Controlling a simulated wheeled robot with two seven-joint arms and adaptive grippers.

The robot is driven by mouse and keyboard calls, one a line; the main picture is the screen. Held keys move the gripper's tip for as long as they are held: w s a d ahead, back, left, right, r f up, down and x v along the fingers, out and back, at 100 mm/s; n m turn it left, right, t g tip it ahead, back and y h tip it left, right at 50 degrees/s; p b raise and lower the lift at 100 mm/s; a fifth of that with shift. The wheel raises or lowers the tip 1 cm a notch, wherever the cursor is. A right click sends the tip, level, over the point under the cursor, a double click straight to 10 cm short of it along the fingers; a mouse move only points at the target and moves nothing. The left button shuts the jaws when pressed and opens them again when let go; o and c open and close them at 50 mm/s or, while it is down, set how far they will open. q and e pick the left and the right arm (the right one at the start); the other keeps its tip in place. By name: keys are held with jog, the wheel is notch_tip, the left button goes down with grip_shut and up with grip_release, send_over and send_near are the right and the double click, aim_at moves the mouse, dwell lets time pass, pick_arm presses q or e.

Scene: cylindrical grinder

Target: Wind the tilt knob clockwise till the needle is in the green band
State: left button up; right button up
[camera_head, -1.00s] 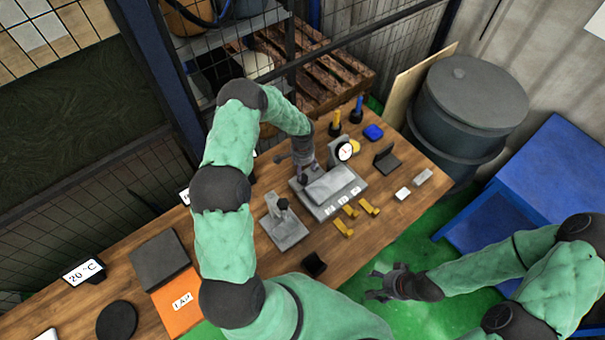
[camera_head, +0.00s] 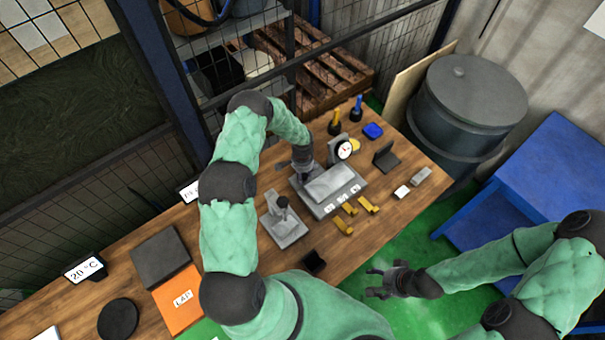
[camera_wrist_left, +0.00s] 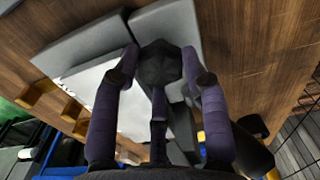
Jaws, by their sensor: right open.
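The dark faceted knob (camera_wrist_left: 160,64) is at the grey device's end, between the fingers of my left gripper (camera_wrist_left: 159,72) in the left wrist view. Its fingertips are close around the knob; I cannot tell whether they press on it. In the head view my left gripper (camera_head: 304,176) points down at the left end of the grey device (camera_head: 330,186) and hides the knob. The round white dial (camera_head: 344,150) stands behind the device; its needle and green band are too small to read. My right gripper (camera_head: 383,283) is open and empty, over the green floor.
A grey stand with a dark knob (camera_head: 284,226) is left of the device. Yellow blocks (camera_head: 344,226) lie in front; a dark bracket (camera_head: 386,158) and light blocks (camera_head: 402,192) are to the right. A mesh fence (camera_head: 95,195) runs behind the table.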

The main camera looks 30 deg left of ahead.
aim_at(303, 176)
pick_arm(q)
jog(key=shift+w+f+m+b, duration=0.1)
jog(key=shift+m+b, duration=0.3)
jog(key=shift+b, duration=0.2)
jog(key=shift+c, duration=0.2)
jog(key=shift+m+b, duration=0.85)
jog(key=shift+m, duration=0.05)
jog(key=shift+m+b, duration=0.55)
jog(key=shift+m, duration=0.55)
jog(key=o, duration=1.1)
jog(key=shift+o, duration=0.2)
notch_tip(303, 176, up, 12)
